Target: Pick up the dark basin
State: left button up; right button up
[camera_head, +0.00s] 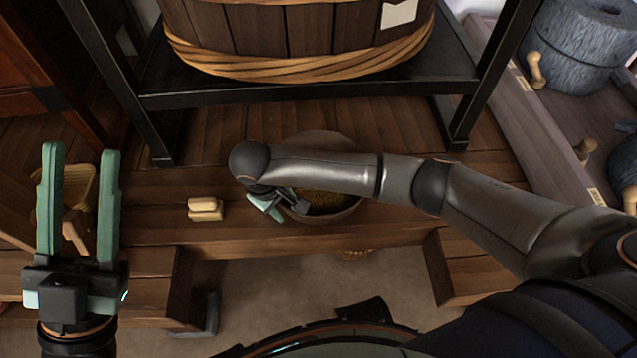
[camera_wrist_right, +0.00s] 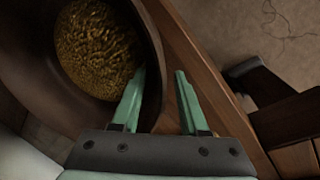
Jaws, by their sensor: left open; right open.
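The dark basin (camera_head: 345,214) sits on the wooden platform, below the black stand, with a grainy yellow-brown content in it. My right forearm and wrist cover much of it in the head view. My right gripper (camera_head: 278,206) is open at the basin's left front side. In the right wrist view, the basin (camera_wrist_right: 28,70) fills the upper left. There the right gripper (camera_wrist_right: 160,72) has one finger over the inside of the basin and the other outside, with the rim between them. Whether either finger touches is unclear. My left gripper (camera_head: 81,150) is open and empty at the far left.
A large banded wooden tub (camera_head: 290,30) stands on the black stand (camera_head: 300,92) behind the basin. Small light wooden blocks (camera_head: 205,208) lie left of the basin. A yellowish basket (camera_head: 78,185) is behind my left gripper. Stone querns (camera_head: 578,45) stand at right.

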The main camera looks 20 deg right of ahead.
grip_shut()
jog(key=shift+w+r, duration=0.1)
dwell(1.3)
